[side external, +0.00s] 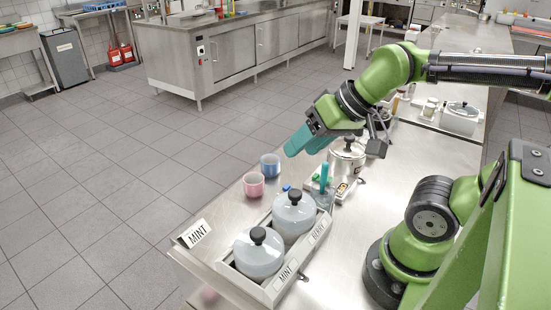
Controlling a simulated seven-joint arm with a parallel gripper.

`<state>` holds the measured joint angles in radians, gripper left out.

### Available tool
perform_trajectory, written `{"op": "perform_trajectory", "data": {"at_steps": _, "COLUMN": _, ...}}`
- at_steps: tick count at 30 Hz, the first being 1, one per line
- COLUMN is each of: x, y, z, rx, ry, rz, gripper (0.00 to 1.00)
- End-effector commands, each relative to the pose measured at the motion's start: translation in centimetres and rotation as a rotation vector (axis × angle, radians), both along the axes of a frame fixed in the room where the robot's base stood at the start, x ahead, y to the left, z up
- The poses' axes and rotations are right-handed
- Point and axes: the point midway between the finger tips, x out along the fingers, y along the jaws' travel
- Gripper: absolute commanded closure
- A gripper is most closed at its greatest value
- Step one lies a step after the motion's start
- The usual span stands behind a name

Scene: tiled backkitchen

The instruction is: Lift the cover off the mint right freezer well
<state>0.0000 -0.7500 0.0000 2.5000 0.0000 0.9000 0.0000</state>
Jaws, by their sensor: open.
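A steel freezer unit (224,266) on the counter holds two grey domed covers with black knobs. The nearer cover (258,260) sits beside a label reading MINT (287,271). The farther cover (294,220) sits beside a label that seems to read BERRY (320,230). Both covers look seated; the well contents are hidden. My gripper (306,143) has teal fingers, is open and appears empty. It is in the air above and beyond the covers, well apart from the mint cover.
A MINT card (195,233) stands at the counter's left edge. A pink cup (253,184) and a blue cup (270,165) stand beyond the unit. A teal-handled tool (324,177) stands upright near a lidded steel pot (347,158). Counter right of the unit is clear.

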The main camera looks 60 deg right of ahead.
Motion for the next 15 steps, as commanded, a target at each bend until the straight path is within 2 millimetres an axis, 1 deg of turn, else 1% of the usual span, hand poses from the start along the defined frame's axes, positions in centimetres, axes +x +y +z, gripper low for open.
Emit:
{"op": "perform_trajectory", "data": {"at_steps": 1, "x": 0.0, "y": 0.0, "z": 0.0, "rx": 0.0, "ry": 0.0, "rz": 0.0, "gripper": 0.4}}
{"op": "perform_trajectory", "data": {"at_steps": 2, "x": 0.0, "y": 0.0, "z": 0.0, "rx": 0.0, "ry": 0.0, "rz": 0.0, "gripper": 0.38}}
{"op": "perform_trajectory", "data": {"at_steps": 10, "x": 0.0, "y": 0.1, "z": 0.0, "rx": 0.0, "ry": 0.001, "rz": 0.007, "gripper": 0.38}}
{"op": "perform_trajectory", "data": {"at_steps": 13, "x": 0.2, "y": 1.2, "z": -0.7, "rx": -0.003, "ry": 0.035, "rz": 0.049, "gripper": 0.38}}
{"op": "perform_trajectory", "data": {"at_steps": 15, "x": 1.0, "y": 2.4, "z": -0.6, "rx": -0.023, "ry": 0.063, "rz": 0.108, "gripper": 0.38}}
